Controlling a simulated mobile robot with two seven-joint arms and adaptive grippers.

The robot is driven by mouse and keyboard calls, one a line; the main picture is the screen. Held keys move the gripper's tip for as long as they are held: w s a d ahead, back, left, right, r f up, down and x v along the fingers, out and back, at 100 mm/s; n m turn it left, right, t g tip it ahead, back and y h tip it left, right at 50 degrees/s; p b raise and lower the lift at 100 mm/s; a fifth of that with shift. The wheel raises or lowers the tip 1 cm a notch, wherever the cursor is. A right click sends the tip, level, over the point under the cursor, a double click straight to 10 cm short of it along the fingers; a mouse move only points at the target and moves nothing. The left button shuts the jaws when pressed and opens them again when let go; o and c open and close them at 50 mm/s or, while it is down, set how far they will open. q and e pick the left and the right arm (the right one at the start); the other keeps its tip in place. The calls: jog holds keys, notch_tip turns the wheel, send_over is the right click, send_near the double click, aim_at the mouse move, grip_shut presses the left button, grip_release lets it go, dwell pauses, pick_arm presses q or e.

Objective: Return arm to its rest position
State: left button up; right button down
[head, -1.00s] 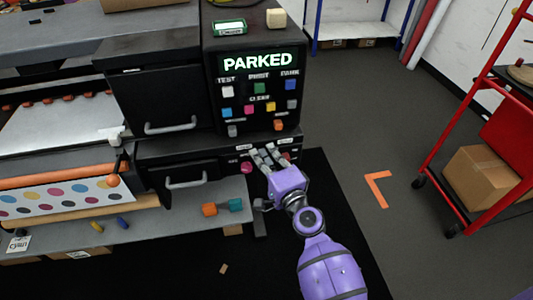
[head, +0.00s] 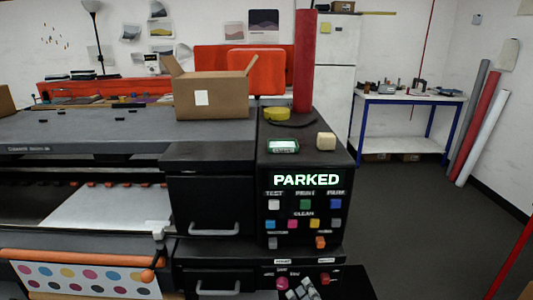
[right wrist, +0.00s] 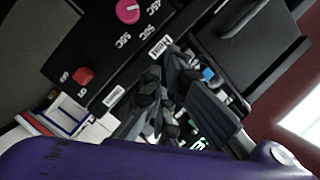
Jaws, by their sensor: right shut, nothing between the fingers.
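My right gripper (head: 299,290) shows only at the bottom edge of the head view, its grey fingers in front of the lower black panel of the printer. In the right wrist view the gripper (right wrist: 165,80) is shut and holds nothing, near the panel with a pink knob (right wrist: 128,11) and a red button (right wrist: 83,75). My purple right arm link (right wrist: 130,160) fills the bottom of that view. The black control box (head: 306,190) reads PARKED. My left gripper is not in view.
The large printer (head: 110,130) fills the left, with a cardboard box (head: 212,97) and a red roll (head: 304,60) on or behind it. A blue-legged table (head: 408,98) stands at the back right. The grey floor (head: 420,220) right of the control box is open.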

pick_arm(q)
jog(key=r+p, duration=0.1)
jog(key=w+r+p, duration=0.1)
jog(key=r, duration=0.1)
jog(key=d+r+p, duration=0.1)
jog(key=p, duration=0.1)
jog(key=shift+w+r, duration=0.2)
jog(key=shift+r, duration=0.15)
pick_arm(e)
jog(key=s+d+f+n+g+h, duration=0.1)
jog(key=s+f, duration=0.4)
jog(key=s, duration=0.7)
jog(key=s+d+f+n+g+h, duration=0.2)
jog(key=s+d+f+n+g, duration=0.1)
jog(key=s, duration=0.9)
jog(key=s+d+f+n+g+h, duration=0.1)
jog(key=s+d+f+n+g, duration=0.2)
jog(key=s, duration=0.9)
notch_tip(320, 180, down, 4)
jog(key=d+n, duration=0.1)
jog(key=d, duration=0.2)
jog(key=shift+s+n, duration=0.3)
jog(key=shift+s, duration=0.1)
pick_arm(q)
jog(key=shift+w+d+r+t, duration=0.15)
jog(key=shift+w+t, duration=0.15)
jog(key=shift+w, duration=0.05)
